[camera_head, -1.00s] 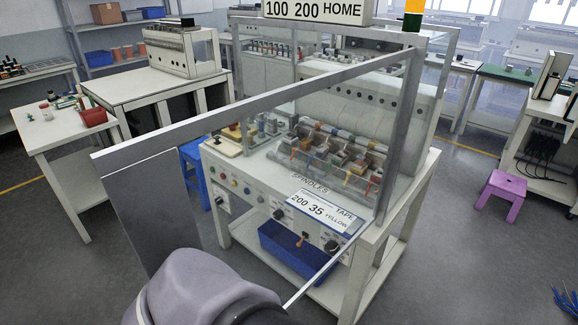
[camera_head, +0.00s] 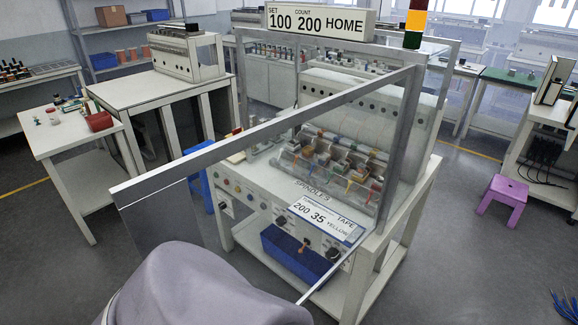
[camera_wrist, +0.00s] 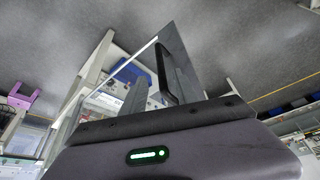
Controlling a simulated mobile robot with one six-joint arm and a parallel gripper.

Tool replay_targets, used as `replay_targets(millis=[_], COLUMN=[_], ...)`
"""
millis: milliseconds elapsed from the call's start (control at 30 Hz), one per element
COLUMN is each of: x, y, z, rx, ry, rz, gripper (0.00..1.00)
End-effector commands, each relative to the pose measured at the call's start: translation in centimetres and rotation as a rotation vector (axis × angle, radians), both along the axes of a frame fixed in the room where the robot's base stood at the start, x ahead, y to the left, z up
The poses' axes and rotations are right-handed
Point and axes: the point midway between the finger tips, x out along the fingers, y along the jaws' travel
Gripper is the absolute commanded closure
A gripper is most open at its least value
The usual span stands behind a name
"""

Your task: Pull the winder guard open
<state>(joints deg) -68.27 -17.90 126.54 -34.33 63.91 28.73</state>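The winder guard (camera_head: 270,129) is a clear panel in a grey metal frame, swung out from the front of the winder (camera_head: 272,205). Its far side is by the upright at the right of the enclosure, and its free edge with a wide grey stile reaches toward me at the left. In the wrist view the guard's grey stile (camera_wrist: 184,62) and a black bar handle (camera_wrist: 161,74) stand just ahead of my gripper (camera_wrist: 150,95). A grey finger shows beside the handle. Whether the fingers close on it is unclear. My arm hides the gripper in the head view.
A white table (camera_head: 75,138) with small parts stands at the left. A purple stool (camera_head: 502,198) is on the floor at the right, before a white bench. A blue bin (camera_head: 292,255) sits at the winder's front below the panel. The floor at lower right is mostly clear.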

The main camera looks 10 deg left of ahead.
Motion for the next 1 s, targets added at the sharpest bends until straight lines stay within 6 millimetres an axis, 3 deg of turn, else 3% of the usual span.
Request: replay_targets(millis=[33, 100, 300, 733, 867, 1000], x=[-0.5, -1.2, -2.5, -2.5, 0.3, 3.6], y=[-0.2, -0.6, -1.4, -1.9, -5.4, -12.5], z=[2.0, 3.8, 7.1, 7.4, 5.5, 2.0], rx=[0.004, 0.003, 0.001, 0.001, 0.035, 0.141], ry=[-0.001, -0.001, -0.001, 0.004, 0.046, 0.091], rz=[0.003, 0.003, 0.001, -0.011, -0.136, -0.387], gripper=[0.64, 0.64, 0.64, 0.64, 0.64, 0.64])
